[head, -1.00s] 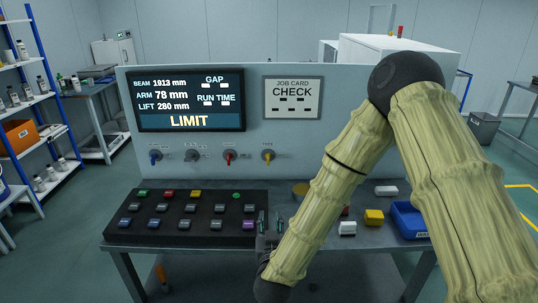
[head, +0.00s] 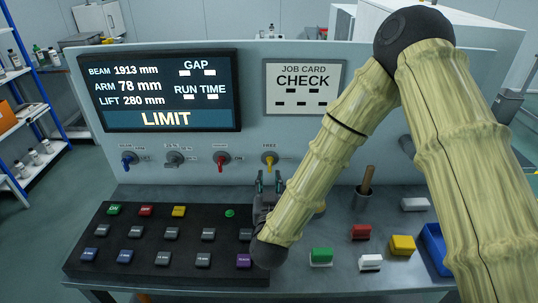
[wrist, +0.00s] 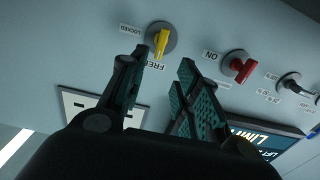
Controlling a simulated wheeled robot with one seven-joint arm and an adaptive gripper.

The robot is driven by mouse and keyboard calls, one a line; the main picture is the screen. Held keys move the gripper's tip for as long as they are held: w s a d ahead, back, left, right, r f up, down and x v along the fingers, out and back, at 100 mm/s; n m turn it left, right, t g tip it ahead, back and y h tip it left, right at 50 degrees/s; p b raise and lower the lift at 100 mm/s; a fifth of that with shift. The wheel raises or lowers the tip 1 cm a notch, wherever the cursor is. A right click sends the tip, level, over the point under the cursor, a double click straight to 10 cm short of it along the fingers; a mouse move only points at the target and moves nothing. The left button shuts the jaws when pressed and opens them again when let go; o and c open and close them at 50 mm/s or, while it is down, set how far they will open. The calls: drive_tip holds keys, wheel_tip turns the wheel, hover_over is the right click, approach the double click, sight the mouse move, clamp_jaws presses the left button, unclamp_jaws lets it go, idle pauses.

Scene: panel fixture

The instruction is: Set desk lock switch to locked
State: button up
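The desk lock switch is a yellow knob (head: 269,163) on the upright panel, at the right end of the row of switches. FREE is printed above it; in the wrist view, which is turned over, the yellow knob (wrist: 162,42) has LOCKED printed to its left. Its handle lies in line with FREE. My gripper (head: 268,183) is just below the knob in the head view, fingers pointing up toward it. In the wrist view my gripper (wrist: 158,70) is open and empty. The knob shows beyond the gap between the fingertips, apart from them.
A red switch (head: 221,162) is left of the yellow one, with grey (head: 174,159) and blue (head: 128,158) ones further left. A black button board (head: 160,268) lies below. Loose blocks, a cup (head: 362,199) and a blue bin (head: 433,243) are at right.

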sight(270, 163)
drive_tip(key=w+p, duration=0.1)
drive_tip(key=w, duration=0.2)
drive_tip(key=w+p, duration=0.1)
drive_tip(key=w, duration=0.3)
drive_tip(key=shift+w+d+r, duration=0.1)
drive_tip(key=shift+w+d, duration=0.1)
drive_tip(key=shift+w, duration=0.05)
drive_tip(key=shift+w+r, duration=0.3)
drive_tip(key=shift+w, duration=0.3)
drive_tip(key=shift+w+f, duration=0.25)
drive_tip(key=shift+w, duration=0.2)
drive_tip(key=shift+s+r, duration=0.1)
drive_tip(key=shift+c, duration=0.8)
clamp_jaws()
